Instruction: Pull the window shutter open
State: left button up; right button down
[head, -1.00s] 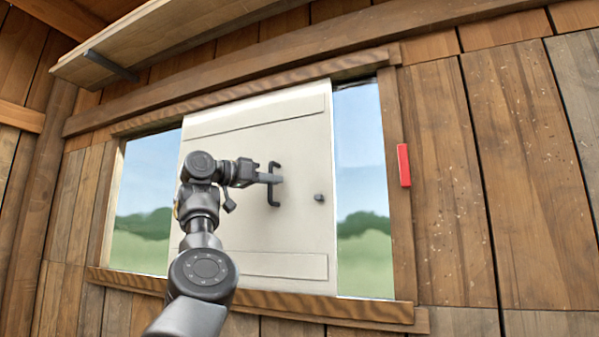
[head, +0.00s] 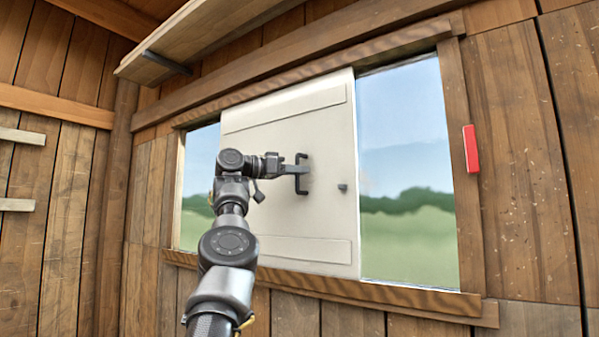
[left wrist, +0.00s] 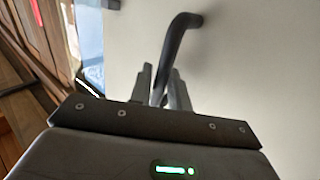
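The cream window shutter (head: 325,225) hangs in the wooden window frame, with a wide stretch of sky and grass to its right and a narrow one to its left. Its dark bracket handle (head: 302,191) is near the panel's middle. My left gripper (head: 296,169) reaches the handle from the left. In the left wrist view the handle (left wrist: 177,38) runs between the two fingers of the gripper (left wrist: 161,77), which are closed around it. The shutter (left wrist: 255,80) fills much of that view. My right gripper is not in view.
A small dark knob (head: 342,187) sits on the shutter right of the handle. A red block (head: 471,149) is on the wall right of the window. A wooden shelf (head: 200,38) juts out above. The window sill (head: 380,296) runs below the shutter.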

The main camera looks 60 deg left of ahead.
pick_arm(q)
jog(key=shift+o, duration=0.8)
jog(key=shift+d, duration=0.1)
jog(key=shift+s, duration=0.2)
jog(key=s+a+b, duration=0.2)
jog(key=s, duration=0.8)
jog(key=shift+s, duration=0.15)
jog(key=shift+o, duration=0.3)
